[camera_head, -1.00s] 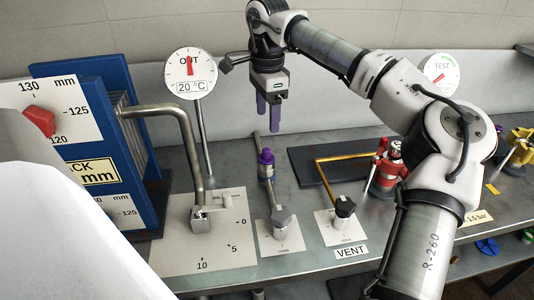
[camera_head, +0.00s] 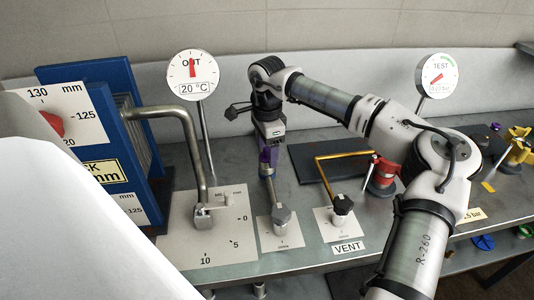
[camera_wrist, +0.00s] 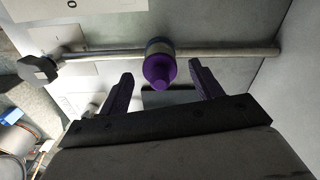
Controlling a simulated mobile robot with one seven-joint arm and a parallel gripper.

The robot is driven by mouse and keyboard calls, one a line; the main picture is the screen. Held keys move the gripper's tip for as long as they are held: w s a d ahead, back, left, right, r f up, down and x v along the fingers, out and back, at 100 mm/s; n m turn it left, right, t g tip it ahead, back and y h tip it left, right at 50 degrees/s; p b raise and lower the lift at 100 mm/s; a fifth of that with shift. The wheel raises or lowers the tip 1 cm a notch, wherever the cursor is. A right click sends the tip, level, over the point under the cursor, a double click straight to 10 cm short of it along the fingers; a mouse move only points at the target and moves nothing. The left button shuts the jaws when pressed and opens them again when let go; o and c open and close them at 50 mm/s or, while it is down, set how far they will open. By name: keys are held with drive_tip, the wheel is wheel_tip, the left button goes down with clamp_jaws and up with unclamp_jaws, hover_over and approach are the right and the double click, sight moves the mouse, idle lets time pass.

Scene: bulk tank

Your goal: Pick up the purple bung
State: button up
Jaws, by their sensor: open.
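The purple bung (camera_wrist: 160,70) sits on a grey collar on the metal pipe, in the middle of the wrist view. In the head view the bung (camera_head: 266,170) is partly hidden by my gripper (camera_head: 268,158). My gripper's purple fingers also show in the wrist view (camera_wrist: 160,76), apart, one to each side of the bung. A gap shows between the bung and each finger there. The gripper points down at the bung and holds nothing.
A bent steel pipe (camera_head: 187,125) and a blue-framed plate unit (camera_head: 85,110) stand to the left. The OUT dial (camera_head: 192,76) stands behind them.

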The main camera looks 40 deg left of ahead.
drive_tip(key=c, duration=1.1)
drive_tip(key=shift+o, duration=0.2)
drive_tip(key=shift+r, duration=0.1)
